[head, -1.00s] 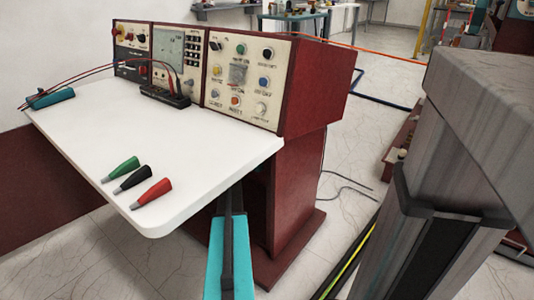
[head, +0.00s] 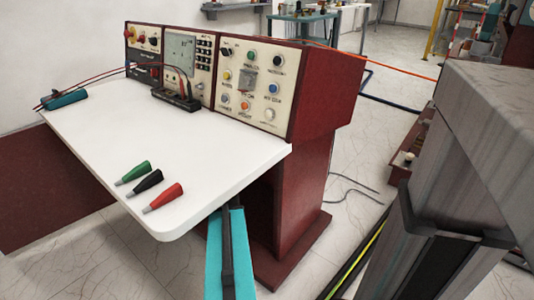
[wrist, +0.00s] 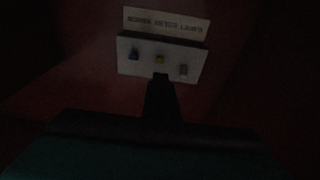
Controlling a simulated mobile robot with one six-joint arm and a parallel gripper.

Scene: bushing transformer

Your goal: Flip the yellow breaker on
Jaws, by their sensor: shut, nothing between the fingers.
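In the dark wrist view, a small white breaker plate (wrist: 145,67) is fixed to a dark red surface. It carries a blue breaker (wrist: 134,54), the yellow breaker (wrist: 159,59) in the middle and a grey breaker (wrist: 183,70). My gripper (wrist: 161,78) is shut and empty, its dark tip just below the yellow breaker in the picture. I cannot tell whether it touches, or whether the breaker is on or off. In the head view my teal and dark gripper body reaches under the table's edge. Its tips and the breaker plate are hidden there.
A label strip (wrist: 166,22) with upside-down lettering sits above the plate. The white tabletop (head: 190,150) with several leads covers the space over my arm. The red console (head: 310,95) and its red pedestal (head: 300,190) stand right of it.

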